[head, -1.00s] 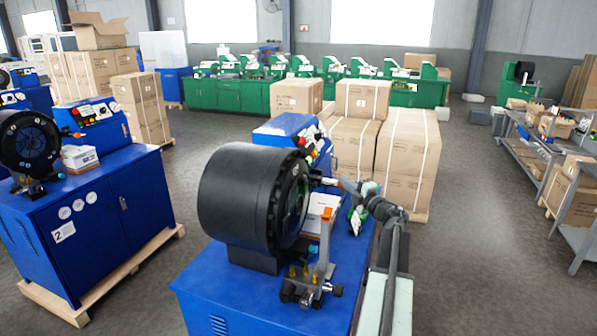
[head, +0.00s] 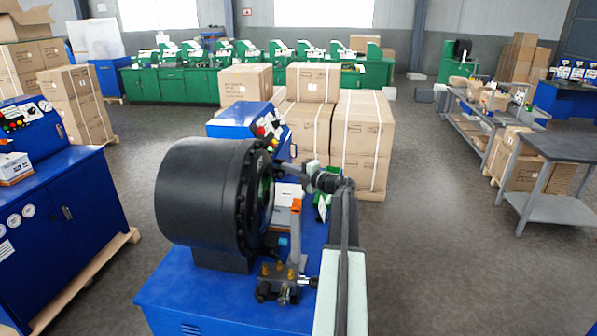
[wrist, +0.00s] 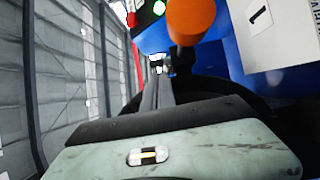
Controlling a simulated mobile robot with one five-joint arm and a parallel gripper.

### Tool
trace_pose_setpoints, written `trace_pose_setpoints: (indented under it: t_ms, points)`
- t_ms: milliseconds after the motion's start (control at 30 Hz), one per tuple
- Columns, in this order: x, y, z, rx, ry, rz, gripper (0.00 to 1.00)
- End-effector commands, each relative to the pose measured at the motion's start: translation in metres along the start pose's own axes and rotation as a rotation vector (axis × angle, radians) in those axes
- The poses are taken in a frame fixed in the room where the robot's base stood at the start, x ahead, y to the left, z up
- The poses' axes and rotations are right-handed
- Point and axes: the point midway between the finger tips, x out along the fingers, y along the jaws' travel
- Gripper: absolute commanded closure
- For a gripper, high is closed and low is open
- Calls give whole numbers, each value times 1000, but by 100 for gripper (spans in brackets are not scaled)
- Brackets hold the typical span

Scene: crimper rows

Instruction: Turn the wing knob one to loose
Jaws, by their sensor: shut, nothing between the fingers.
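A blue crimping machine (head: 230,300) with a big black round head (head: 205,195) stands in front of me. An orange upright piece (head: 296,212) and a small bracket with brass and black fittings (head: 277,280) sit at its near right. I cannot tell for sure which part is wing knob one. My gripper (head: 284,166) is above the machine's right side, pointing left past the head's opening, shut and empty. In the wrist view its narrow grey fingers (wrist: 158,72) lie together; an orange rounded part (wrist: 190,18) on a dark stem is close beside them. Contact cannot be told.
The machine's control panel (head: 268,128) is behind the head. Stacked cartons (head: 360,140) stand behind it. Another blue machine (head: 65,215) is at the left, and a grey table (head: 560,147) at the right. Floor between cartons and table is clear.

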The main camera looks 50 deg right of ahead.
Motion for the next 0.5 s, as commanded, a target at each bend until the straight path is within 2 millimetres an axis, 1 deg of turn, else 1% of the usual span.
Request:
trace_pose_setpoints:
  t_ms: [33,133,500]
  points:
    - [8,0,0,0,2,0,100]
    - [15,0,-1,0,2,0,100]
    - [18,0,-2,0,3,0,100]
